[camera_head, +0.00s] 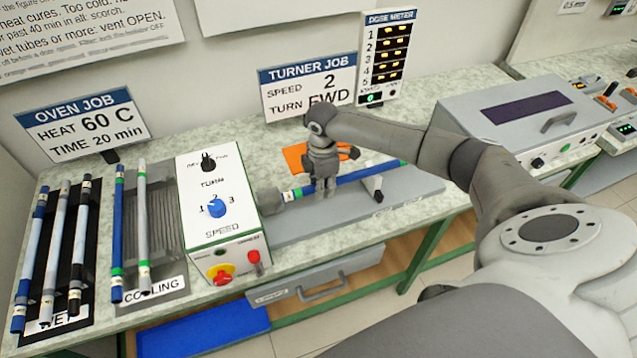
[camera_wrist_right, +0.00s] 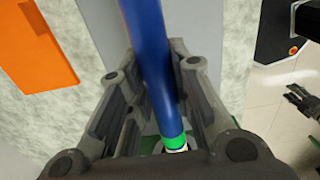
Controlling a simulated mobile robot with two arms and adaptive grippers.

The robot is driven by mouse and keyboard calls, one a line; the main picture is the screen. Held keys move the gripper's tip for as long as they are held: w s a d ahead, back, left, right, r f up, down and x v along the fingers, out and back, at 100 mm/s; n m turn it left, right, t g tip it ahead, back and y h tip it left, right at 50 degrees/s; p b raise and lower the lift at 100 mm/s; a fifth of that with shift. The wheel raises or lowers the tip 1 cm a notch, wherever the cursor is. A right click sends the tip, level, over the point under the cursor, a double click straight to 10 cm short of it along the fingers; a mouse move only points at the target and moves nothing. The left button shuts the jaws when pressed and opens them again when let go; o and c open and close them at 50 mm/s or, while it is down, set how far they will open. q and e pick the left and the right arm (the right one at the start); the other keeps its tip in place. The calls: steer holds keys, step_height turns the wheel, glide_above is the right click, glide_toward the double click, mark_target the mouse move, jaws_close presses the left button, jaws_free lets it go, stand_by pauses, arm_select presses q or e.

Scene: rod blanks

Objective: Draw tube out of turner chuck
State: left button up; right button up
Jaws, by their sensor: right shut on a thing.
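A blue tube (camera_head: 355,175) with green bands and a pale label lies level along the turner. Its left end meets the grey chuck (camera_head: 270,201); I cannot tell how far it sits inside. Its right part passes over a small support post (camera_head: 374,188). My right gripper (camera_head: 325,190) points down and is shut on the tube, between chuck and post. In the right wrist view the tube (camera_wrist_right: 150,50) runs between the fingers (camera_wrist_right: 160,110), with a green band near the palm. The turner's control box (camera_head: 212,205) stands left of the chuck. My left gripper is not in the head view.
An orange pad (camera_head: 295,157) lies behind the tube. Left are the cooling rack (camera_head: 160,215) with two tubes and the wet rack (camera_head: 65,220) with several. A grey lidded machine (camera_head: 520,115) stands right. In the wrist view, a dark jointed shape (camera_wrist_right: 303,101) is unclear.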

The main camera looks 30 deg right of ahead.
mark_target(340, 178)
steer(key=shift+s+d+r+p, duration=0.1)
steer(key=shift+s+d+p, duration=0.15)
steer(key=shift+d, duration=0.55)
steer(key=shift+s+d+f+p, duration=0.1)
steer(key=shift+d+p, duration=0.1)
steer(key=shift+d, duration=0.65)
steer(key=shift+s+d+r+p, duration=0.1)
steer(key=shift+s+d+p, duration=0.15)
steer(key=shift+d, duration=0.55)
steer(key=shift+r, duration=0.1)
step_height(340, 178, up, 9)
steer(key=p, duration=0.9)
steer(key=shift+a, duration=0.1)
